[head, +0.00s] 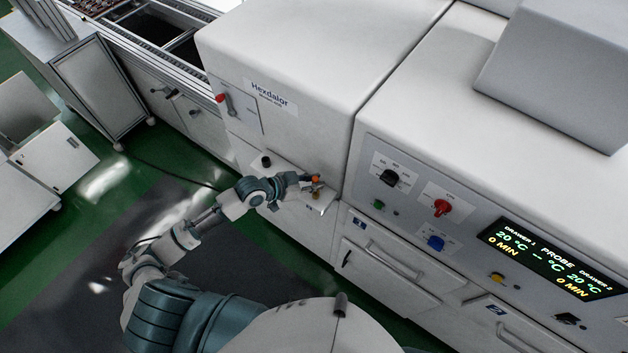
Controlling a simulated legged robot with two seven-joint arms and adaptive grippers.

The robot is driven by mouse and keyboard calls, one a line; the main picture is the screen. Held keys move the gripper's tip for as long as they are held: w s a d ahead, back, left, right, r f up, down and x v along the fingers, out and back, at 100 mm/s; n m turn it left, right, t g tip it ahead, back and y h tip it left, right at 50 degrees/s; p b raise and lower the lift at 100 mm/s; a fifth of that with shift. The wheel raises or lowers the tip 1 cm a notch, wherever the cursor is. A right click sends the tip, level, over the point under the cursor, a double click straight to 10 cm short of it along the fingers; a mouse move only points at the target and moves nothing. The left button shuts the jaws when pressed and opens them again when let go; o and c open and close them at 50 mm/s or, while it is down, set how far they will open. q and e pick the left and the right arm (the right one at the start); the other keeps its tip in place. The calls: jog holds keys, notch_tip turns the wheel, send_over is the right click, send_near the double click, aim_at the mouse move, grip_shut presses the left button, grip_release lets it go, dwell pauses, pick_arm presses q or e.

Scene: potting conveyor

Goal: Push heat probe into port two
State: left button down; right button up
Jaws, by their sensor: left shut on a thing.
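My left gripper (307,182) is at the small white ledge on the front of the Hexdalor cabinet. It is shut on a small orange-topped piece (316,178), likely the heat probe. A brass-coloured bit (316,193) shows just below it; I cannot tell whether it is part of the same piece. The fingers hide much of what is held, and its tip is too small to make out. No port clearly marked two can be read. My right gripper is out of view.
The control panel right of the gripper has a black knob (389,178), a red knob (442,207), a blue knob (436,243) and a lit display (550,258) with a dash under PROBE. A drawer front (385,270) sits below. Open floor (90,270) lies left.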

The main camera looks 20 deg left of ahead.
pick_arm(q)
jog(key=shift+f+b, duration=0.85)
jog(key=shift+f, duration=0.7)
jog(key=c, duration=0.9)
grip_release()
jog(key=shift+c, duration=0.2)
jog(key=shift+s+a+r, duration=0.1)
jog(key=v, duration=1.1)
jog(key=shift+s+a, duration=0.15)
jog(key=shift+a, duration=0.1)
